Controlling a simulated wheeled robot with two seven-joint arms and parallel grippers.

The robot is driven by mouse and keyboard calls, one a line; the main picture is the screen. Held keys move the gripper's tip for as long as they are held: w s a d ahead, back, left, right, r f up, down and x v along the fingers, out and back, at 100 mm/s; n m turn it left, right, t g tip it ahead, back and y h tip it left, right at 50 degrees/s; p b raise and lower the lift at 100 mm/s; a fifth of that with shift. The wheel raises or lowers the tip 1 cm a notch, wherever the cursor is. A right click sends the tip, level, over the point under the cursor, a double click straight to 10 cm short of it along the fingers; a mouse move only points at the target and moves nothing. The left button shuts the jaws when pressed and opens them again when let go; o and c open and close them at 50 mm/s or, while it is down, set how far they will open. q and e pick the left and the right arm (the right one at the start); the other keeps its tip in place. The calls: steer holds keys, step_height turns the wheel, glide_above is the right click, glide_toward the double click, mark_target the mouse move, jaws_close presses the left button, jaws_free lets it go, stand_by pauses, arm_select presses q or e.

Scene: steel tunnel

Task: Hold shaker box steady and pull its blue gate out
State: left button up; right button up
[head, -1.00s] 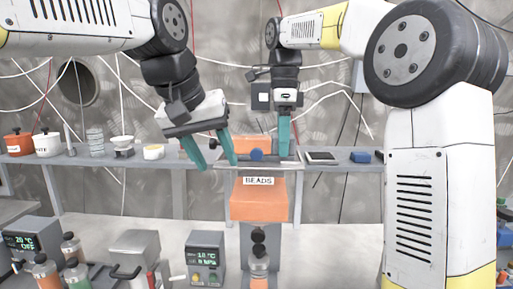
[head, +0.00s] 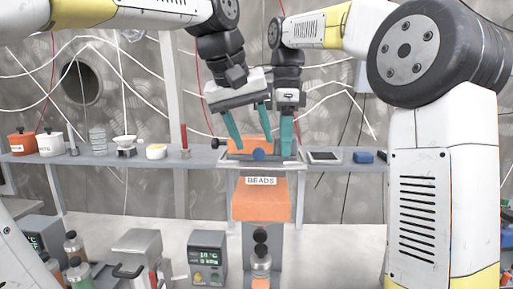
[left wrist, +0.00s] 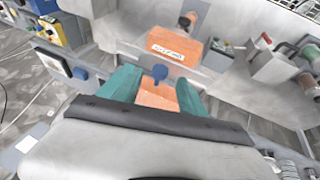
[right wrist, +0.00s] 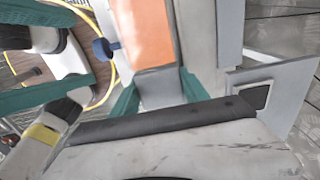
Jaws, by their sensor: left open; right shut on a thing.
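The shaker box sits on the back shelf as a grey tray-like frame (head: 228,161) with an orange surface (head: 250,147). The gate's round blue knob (head: 258,154) is on its near side; it also shows in the left wrist view (left wrist: 159,75) and the right wrist view (right wrist: 103,49). My left gripper (head: 250,146) is open over the box, its teal fingers either side of the orange part, the knob showing between them in the left wrist view. My right gripper (head: 286,147) is shut on a grey part (right wrist: 158,88) at the box's right side. The gate's plate is hidden.
An orange bin labelled BEADS (head: 261,200) stands below and in front of the box. Pots (head: 50,143), a white bowl (head: 125,142) and a dark tablet (head: 324,157) stand along the shelf (head: 200,160). Instruments (head: 206,258) and bottles fill the lower bench.

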mark_target(257, 149)
arm_select(q)
steer(key=shift+x, duration=1.85)
jaws_close()
